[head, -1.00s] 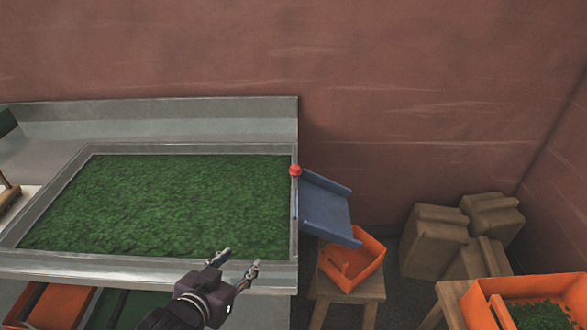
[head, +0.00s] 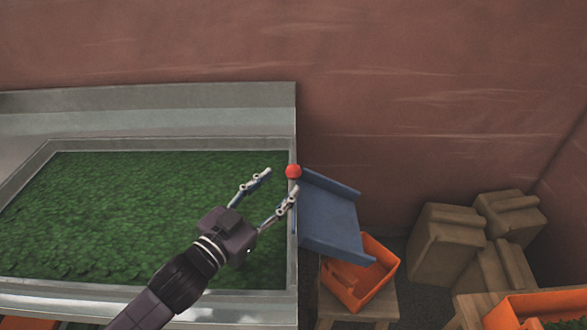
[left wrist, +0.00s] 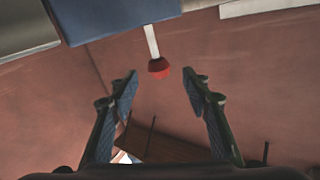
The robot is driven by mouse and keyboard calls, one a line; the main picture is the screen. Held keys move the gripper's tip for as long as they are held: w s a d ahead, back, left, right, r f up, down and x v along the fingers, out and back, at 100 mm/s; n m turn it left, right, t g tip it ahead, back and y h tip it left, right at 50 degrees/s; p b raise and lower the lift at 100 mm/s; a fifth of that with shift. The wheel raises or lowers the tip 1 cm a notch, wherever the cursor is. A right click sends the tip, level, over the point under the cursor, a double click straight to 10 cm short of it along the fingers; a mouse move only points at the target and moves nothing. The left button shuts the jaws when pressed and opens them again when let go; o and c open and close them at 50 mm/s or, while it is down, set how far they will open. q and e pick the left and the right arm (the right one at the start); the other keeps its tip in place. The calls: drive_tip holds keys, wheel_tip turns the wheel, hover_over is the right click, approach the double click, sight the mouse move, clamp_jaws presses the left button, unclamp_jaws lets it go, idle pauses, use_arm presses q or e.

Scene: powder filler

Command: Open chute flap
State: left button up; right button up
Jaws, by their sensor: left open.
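The chute flap's red ball knob (head: 293,171) stands at the right rim of the metal trough, by the top of the blue chute (head: 330,218). In the left wrist view the red knob (left wrist: 159,68) sits at the end of a pale rod, ahead of and between the fingertips. My left gripper (head: 283,180) is open and empty, reaching over the green contents, with its fingertips close to the knob. The gripper also shows open in the left wrist view (left wrist: 160,82). The flap plate itself is hard to make out. My right gripper is not in view.
The metal trough (head: 200,145) holds green leafy material (head: 110,210). An orange bin (head: 385,284) stands on a wooden stool (head: 378,309) under the chute. Tan sacks (head: 447,243) lie at the right, and another orange bin (head: 515,308) is at the lower right.

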sight(289, 176)
use_arm(q)
drive_tip(key=p+x, duration=0.1)
drive_tip(key=x, duration=0.5)
drive_tip(key=shift+d+r, duration=0.1)
drive_tip(key=shift+w+d, duration=0.1)
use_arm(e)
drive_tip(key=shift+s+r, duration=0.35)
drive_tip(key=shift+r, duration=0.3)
use_arm(q)
drive_tip(key=shift+c, duration=0.6)
clamp_jaws()
